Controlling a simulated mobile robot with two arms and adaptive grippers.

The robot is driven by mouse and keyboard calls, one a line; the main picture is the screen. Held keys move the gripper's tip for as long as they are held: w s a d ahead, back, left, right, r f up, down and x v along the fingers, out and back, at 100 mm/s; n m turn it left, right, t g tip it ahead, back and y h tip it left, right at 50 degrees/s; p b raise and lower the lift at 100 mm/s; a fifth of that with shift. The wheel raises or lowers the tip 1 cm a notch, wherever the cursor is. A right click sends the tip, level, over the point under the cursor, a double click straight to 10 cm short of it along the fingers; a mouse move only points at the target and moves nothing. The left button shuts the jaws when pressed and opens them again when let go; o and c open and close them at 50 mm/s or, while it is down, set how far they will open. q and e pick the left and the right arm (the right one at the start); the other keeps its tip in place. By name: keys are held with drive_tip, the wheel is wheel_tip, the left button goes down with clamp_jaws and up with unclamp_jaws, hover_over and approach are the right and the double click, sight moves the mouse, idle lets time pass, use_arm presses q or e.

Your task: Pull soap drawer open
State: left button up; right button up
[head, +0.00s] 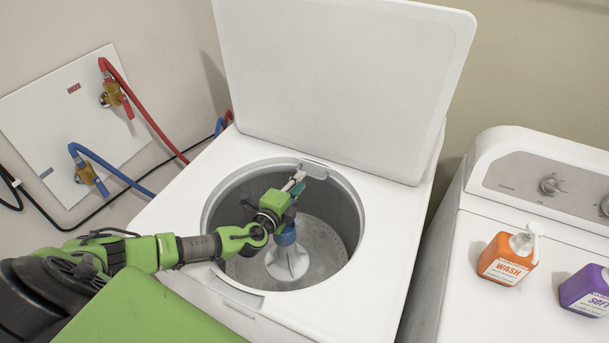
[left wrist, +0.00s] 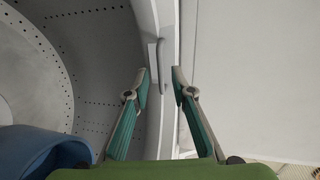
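The white washer (head: 180,225) stands with its lid (head: 340,80) raised and its drum open. What looks like the soap drawer (head: 314,170) is a small grey piece at the far rim of the tub opening. In the left wrist view its curved grey handle (left wrist: 161,60) sticks out from the rim. My left gripper (head: 297,181) reaches over the drum towards that piece. In the left wrist view its two fingers (left wrist: 160,78) are open, with the handle ahead in the gap between them. I cannot tell if they touch it. My right gripper is not in view.
The agitator (head: 288,262) stands in the drum below my left gripper. A second white machine (head: 462,270) at right carries an orange wash bottle (head: 506,260) and a purple bottle (head: 587,291). Red (head: 150,120) and blue (head: 110,165) hoses run along the left wall.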

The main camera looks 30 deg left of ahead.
use_arm(q)
drive_tip(key=x, duration=0.4)
drive_tip(key=shift+w, duration=0.15)
clamp_jaws()
